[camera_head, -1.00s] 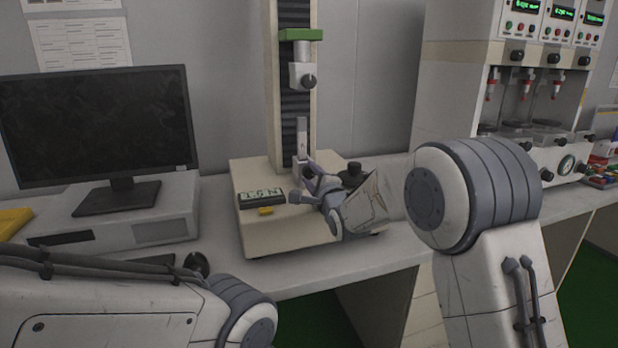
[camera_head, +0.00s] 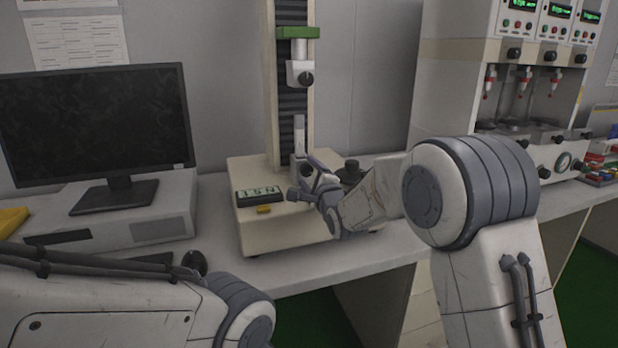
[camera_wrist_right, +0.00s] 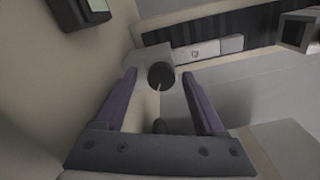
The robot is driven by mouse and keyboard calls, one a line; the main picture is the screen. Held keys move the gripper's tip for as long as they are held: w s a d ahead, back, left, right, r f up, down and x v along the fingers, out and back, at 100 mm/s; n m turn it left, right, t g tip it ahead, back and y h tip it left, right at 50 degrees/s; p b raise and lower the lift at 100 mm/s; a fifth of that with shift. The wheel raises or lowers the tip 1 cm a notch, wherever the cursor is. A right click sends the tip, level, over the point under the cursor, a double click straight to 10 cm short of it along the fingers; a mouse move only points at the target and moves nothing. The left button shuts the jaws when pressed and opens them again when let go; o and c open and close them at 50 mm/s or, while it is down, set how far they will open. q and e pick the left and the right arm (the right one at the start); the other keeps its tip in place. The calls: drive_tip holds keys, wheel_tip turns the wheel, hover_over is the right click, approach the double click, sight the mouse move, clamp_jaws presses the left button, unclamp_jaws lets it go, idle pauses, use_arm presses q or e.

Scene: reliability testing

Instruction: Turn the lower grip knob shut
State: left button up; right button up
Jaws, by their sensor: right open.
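The lower grip (camera_head: 299,168) of the testing machine stands on its base, partly hidden behind my right gripper (camera_head: 308,178). In the right wrist view its round black knob (camera_wrist_right: 161,75), with a pale line on its face, lies between the open fingertips of my right gripper (camera_wrist_right: 160,80). The fingers stand on either side of the knob, with gaps visible; I cannot tell how deep they reach. A pale upright strip (camera_head: 300,135) rises from the lower grip. My left gripper is out of view; only my left arm shows at lower left.
The upper grip (camera_head: 300,73) hangs on the column below a green crosshead (camera_head: 297,32). The machine base (camera_head: 265,232) carries a lit display (camera_head: 259,194) and a yellow button (camera_head: 264,209). A black round part (camera_head: 351,172) stands right of the gripper. A monitor (camera_head: 95,125) stands at left.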

drive_tip(key=v, duration=1)
drive_tip(key=shift+s, duration=0.25)
